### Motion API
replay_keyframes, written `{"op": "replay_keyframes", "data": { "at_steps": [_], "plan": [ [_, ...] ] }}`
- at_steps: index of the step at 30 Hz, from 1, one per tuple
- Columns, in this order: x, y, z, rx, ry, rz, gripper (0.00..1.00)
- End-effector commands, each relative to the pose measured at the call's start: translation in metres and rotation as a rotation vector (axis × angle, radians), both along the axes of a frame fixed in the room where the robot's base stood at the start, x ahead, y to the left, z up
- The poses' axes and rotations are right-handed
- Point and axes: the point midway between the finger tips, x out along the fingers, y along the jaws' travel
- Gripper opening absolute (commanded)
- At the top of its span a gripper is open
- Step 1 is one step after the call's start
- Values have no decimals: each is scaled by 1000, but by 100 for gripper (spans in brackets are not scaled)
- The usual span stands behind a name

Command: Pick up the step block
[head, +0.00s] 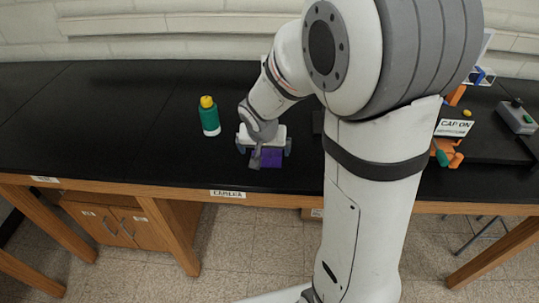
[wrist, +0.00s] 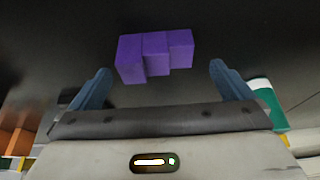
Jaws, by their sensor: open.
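The step block is purple with a stepped outline. In the wrist view the step block (wrist: 154,55) lies on the black tabletop, just past the fingertips and between their lines. My gripper (wrist: 158,75) is open, with one blue-grey finger to each side and nothing between them. In the head view the step block (head: 270,158) shows as a purple patch under my gripper (head: 264,155), partly hidden by the hand. I cannot tell the exact height of the fingers over the table.
A green bottle with a yellow cap (head: 209,116) stands left of my gripper. At the right are a sign (head: 453,127), orange parts (head: 446,153) and a grey box with a green button (head: 517,117). The black bench (head: 110,120) is clear at the left.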

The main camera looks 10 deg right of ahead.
Motion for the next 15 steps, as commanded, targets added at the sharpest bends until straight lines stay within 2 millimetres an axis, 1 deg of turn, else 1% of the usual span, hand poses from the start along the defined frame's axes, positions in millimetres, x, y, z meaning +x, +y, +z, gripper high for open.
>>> {"op": "replay_keyframes", "data": {
  "at_steps": [6,9,15],
  "plan": [
    [9,-8,-29,-1,5,0,100],
    [13,-9,-38,0,4,0,100],
    [15,-9,-41,0,1,2,100]
  ]
}}
